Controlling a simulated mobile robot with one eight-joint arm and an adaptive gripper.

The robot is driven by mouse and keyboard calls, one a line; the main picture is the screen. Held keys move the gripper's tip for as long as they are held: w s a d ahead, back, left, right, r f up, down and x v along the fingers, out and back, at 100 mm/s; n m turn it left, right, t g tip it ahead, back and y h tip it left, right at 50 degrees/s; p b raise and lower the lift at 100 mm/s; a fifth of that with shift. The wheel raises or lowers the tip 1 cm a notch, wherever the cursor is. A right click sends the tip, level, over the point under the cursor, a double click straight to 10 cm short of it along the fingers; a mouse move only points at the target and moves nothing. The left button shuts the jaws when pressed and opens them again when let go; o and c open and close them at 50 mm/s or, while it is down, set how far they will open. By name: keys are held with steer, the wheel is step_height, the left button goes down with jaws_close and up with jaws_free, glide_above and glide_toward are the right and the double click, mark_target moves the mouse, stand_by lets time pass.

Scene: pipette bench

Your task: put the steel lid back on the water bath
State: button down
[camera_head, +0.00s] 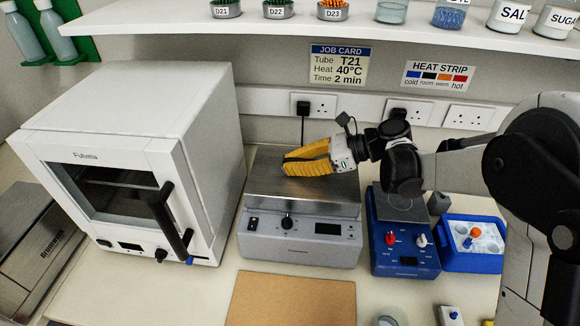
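The water bath (290,247) is a grey box with a knob and a small display, standing in the middle of the bench. A flat brushed-steel lid (305,191) lies over its top and looks about level; I cannot tell whether it is fully seated. My gripper (285,168), with yellow fingers, reaches in from the right and lies low over the rear middle of the lid. The fingers look close together, seen from the side. They hide any lid handle, so I cannot tell whether they grip it.
A white oven (135,165) stands close on the left. A blue stirrer (405,250) and a blue tub (475,262) stand on the right. A brown mat (290,300) lies in front. A shelf (300,22) with jars and racks hangs above the back.

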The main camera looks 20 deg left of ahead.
steer(key=shift+r, duration=0.1)
steer(key=shift+f, duration=0.25)
steer(key=c, duration=1.6)
jaws_free()
steer(key=shift+r, duration=0.3)
step_height(320, 180, up, 4)
steer(key=r+p, duration=0.1)
steer(key=p, duration=0.2)
glide_above(335, 175)
steer(key=shift+f, duration=0.25)
